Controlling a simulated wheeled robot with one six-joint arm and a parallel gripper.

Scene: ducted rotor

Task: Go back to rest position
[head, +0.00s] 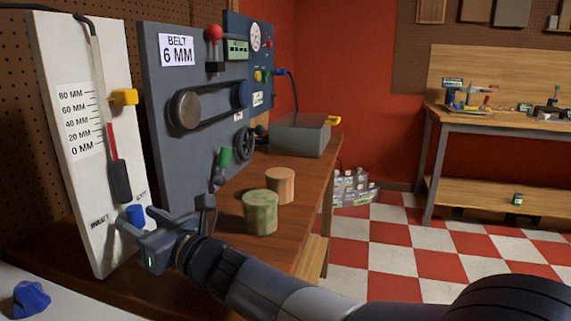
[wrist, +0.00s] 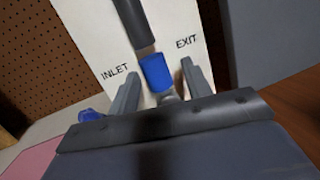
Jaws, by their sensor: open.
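My gripper (head: 138,222) is in front of the lower part of the white gauge board (head: 75,150), with its two fingers apart. In the wrist view my gripper (wrist: 158,88) is open, and a blue cylindrical piece (wrist: 156,72) shows between the fingers. That blue piece (head: 135,214) sits between the INLET and EXIT labels, under a dark grey tube (wrist: 133,22). My arm reaches in from the lower right.
A green cylinder (head: 260,212) and an orange-brown cylinder (head: 280,185) stand on the wooden bench (head: 312,205) close to my arm. The belt panel (head: 190,120) rises behind. A blue lump (head: 31,298) lies at lower left. Checkered floor (head: 400,258) is open to the right.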

